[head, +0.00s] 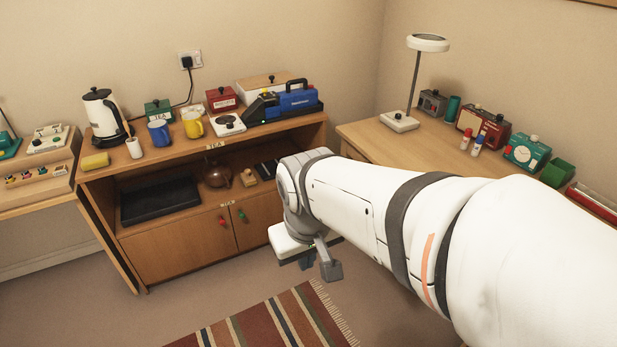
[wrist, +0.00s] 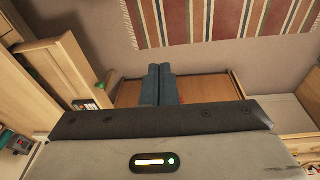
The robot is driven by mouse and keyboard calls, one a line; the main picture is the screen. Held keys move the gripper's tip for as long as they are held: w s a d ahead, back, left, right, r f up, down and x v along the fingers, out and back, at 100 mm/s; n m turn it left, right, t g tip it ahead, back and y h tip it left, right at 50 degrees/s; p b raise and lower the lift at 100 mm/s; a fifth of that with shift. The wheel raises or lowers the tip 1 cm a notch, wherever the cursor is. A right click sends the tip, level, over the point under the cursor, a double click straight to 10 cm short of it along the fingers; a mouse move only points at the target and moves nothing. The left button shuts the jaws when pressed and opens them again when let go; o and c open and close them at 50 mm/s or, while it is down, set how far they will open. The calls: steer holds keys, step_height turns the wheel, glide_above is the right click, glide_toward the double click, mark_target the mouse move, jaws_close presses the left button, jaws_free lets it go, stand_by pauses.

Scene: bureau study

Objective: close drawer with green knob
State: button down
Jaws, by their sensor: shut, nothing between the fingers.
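My gripper (wrist: 156,72) is shut and empty, its two dark fingers side by side in the wrist view. In the head view it (head: 318,264) hangs low in front of the desk, partly hidden by my arm. A wooden drawer unit (wrist: 50,62) stands left of the fingers in the wrist view. A green knob (wrist: 101,86) shows at its edge, left of the fingers and apart from them. I cannot tell clearly how far any drawer stands out. My arm hides the desk's drawer fronts in the head view.
The low cabinet (head: 180,245) has two shut doors, with a red knob (head: 221,221) and a green knob (head: 242,215). The desk (head: 375,138) holds a lamp (head: 400,121) and small items. A striped rug (head: 265,325) lies on open floor.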

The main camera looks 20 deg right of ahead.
steer(key=w+d+f+n+g+h+b, duration=0.35)
steer(key=d+f+h, duration=0.2)
steer(key=f, duration=0.25)
steer(key=w+d+f+n+g+h+b, duration=0.3)
steer(key=d+f+n+h, duration=0.1)
steer(key=d+f, duration=0.3)
steer(key=w+d+f+n+t+h+b, duration=0.25)
steer(key=w+f+n+h, duration=0.2)
steer(key=w+f, duration=0.3)
steer(key=w+d+f+n+t+h+b, duration=0.1)
steer(key=w+f+n+t+h+b, duration=0.25)
steer(key=w+f+n, duration=0.4)
steer(key=d+f+m, duration=0.1)
steer(key=d, duration=1.3)
steer(key=shift+s+f, duration=0.4)
steer(key=shift+s, duration=0.05)
